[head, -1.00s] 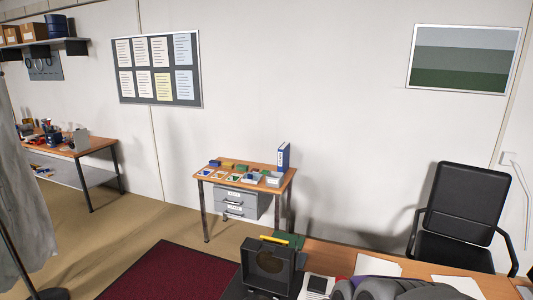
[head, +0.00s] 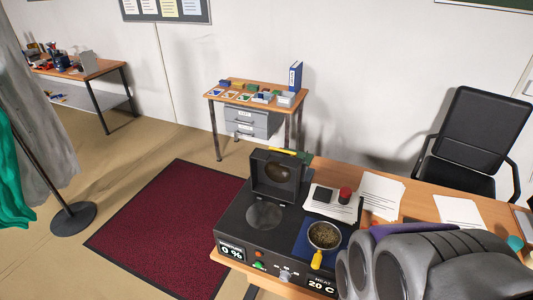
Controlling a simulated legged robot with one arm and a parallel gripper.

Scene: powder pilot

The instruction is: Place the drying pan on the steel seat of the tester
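The tester (head: 235,232) is a black box on the wooden desk, with its lid (head: 262,176) standing open at the back. Its steel seat (head: 264,214) is a bare grey disc on the top, left of the pan. The drying pan (head: 323,236) is a small round pan holding dark granules, with a yellow handle (head: 317,260) pointing toward the front. It rests on a blue pad (head: 303,246) at the right of the tester. Grey links of my own arm fill the lower right; my gripper does not show.
Right of the lid are papers with a dark device (head: 323,194) and a red-topped item (head: 345,195). More papers (head: 381,196) lie behind my arm. A black chair (head: 475,140) stands behind the desk. A dark red mat (head: 175,225) covers clear floor at left.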

